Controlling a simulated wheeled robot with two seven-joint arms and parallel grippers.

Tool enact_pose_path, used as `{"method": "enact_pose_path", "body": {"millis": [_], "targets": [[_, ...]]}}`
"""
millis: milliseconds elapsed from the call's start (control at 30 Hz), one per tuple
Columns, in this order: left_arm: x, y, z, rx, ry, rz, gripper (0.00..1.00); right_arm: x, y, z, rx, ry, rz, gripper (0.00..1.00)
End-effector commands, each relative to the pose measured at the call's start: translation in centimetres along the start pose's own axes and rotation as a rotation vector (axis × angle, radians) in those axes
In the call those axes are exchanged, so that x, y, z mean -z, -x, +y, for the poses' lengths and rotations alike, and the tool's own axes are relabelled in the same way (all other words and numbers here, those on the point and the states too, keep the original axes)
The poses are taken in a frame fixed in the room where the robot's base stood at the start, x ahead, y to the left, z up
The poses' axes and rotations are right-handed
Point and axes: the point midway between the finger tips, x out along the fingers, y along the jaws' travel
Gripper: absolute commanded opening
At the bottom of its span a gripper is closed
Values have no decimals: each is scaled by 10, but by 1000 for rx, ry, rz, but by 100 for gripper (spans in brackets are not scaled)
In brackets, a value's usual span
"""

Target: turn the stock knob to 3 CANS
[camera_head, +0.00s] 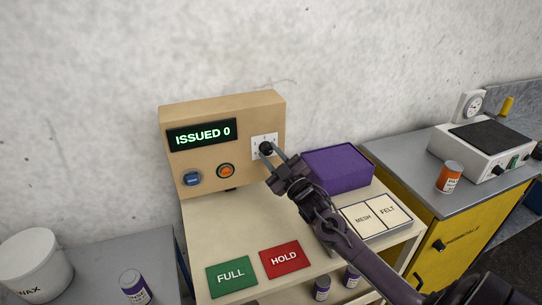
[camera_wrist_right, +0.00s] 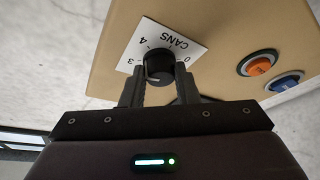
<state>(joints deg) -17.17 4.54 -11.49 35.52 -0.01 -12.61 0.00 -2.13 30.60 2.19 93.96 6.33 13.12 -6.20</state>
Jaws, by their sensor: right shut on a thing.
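The stock knob (camera_head: 265,148) is a round black knob on a white dial plate (camera_head: 256,142), on the front of the tan dispenser box. In the right wrist view the knob (camera_wrist_right: 158,66) sits on the plate (camera_wrist_right: 196,49), which reads CANS with numbers such as 3 and 4 around it. I cannot tell surely which number the knob points to. My right gripper (camera_head: 271,154) reaches up to the knob. In the wrist view its two fingers (camera_wrist_right: 161,84) are shut on the knob's sides. My left gripper is in neither view.
The box carries a display (camera_head: 202,134) reading ISSUED 0, a blue button (camera_head: 192,179) and an orange button (camera_head: 226,171). A purple box (camera_head: 338,168) stands right of the knob. Green FULL (camera_head: 231,277) and red HOLD (camera_head: 285,258) pads lie in front. The tan bench top between is clear.

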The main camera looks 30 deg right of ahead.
Motion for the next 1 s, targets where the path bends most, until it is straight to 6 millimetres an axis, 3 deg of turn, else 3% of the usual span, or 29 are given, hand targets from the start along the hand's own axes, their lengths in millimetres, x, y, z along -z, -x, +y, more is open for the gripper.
{"method": "enact_pose_path", "body": {"millis": [433,1000], "targets": [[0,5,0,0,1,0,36,1,0,2,109,261,-9,5],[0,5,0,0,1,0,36,1,0,2,133,318,-11,5]]}}
